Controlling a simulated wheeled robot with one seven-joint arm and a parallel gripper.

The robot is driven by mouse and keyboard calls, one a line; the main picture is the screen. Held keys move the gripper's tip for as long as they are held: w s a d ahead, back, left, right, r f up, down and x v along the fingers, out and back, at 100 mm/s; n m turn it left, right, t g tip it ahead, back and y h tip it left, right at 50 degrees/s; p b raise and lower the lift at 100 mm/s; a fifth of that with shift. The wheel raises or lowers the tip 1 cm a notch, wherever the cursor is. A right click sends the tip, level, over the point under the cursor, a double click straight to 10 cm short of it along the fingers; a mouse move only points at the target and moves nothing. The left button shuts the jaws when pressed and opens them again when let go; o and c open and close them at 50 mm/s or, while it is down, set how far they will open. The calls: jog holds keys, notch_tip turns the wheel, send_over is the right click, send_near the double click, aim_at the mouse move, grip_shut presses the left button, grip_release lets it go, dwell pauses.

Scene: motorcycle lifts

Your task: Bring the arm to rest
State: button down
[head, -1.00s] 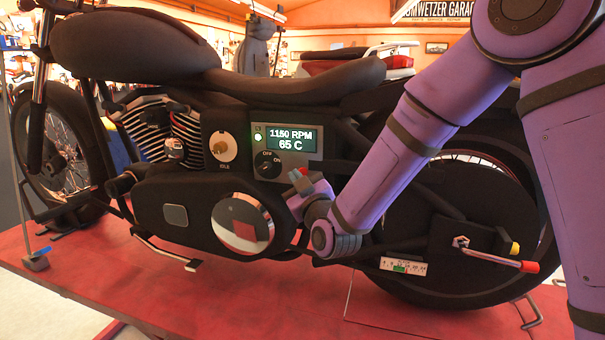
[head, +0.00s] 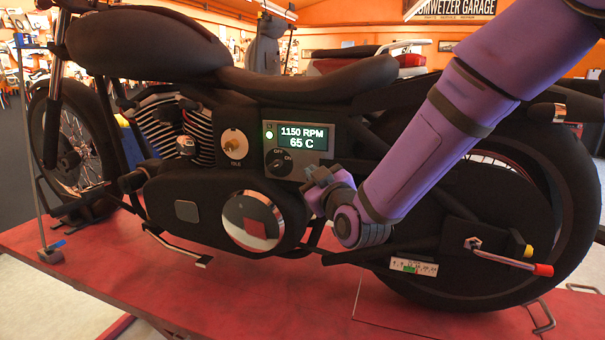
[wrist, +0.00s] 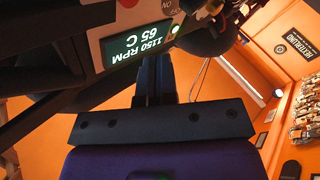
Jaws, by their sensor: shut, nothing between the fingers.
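My gripper (head: 320,187) is shut and empty, held in front of the motorcycle (head: 190,145), just below and right of its display panel (head: 300,143). My arm slants down to it from the upper right. In the wrist view, the closed dark fingers (wrist: 154,80) point up toward the panel, which appears upside down. The display reads 1150 RPM and 65 C, and a green light is lit on the panel. An OFF/ON knob (head: 279,162) sits under the display, close to the gripper. An idle knob (head: 234,144) is to its left.
The motorcycle stands on a red lift platform (head: 190,291). A round shiny cover (head: 252,221) is left of the gripper. A lever with a red end (head: 541,269) sticks out at lower right, near a small gauge strip (head: 413,266). Space above the seat is open.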

jog(key=s+d+r+m+g+h, duration=0.25)
jog(key=s+d, duration=0.25)
jog(key=d, duration=0.3)
jog(key=s+d+r+m+g+h, duration=0.2)
jog(key=s+d+g+h, duration=0.15)
jog(key=s+d, duration=0.35)
jog(key=s+d+m+g+h, duration=0.1)
jog(key=s+d+m+g, duration=0.1)
jog(key=s+d, duration=0.4)
jog(key=s+d+m+g+h, duration=0.1)
jog(key=s+d+m+g, duration=0.2)
jog(key=s, duration=1.1)
jog(key=d+g, duration=0.1)
jog(key=d, duration=0.2)
jog(key=shift+s+f+m+g, duration=0.15)
jog(key=shift+f+m+g, duration=0.15)
jog(key=shift+m+g, duration=0.1)
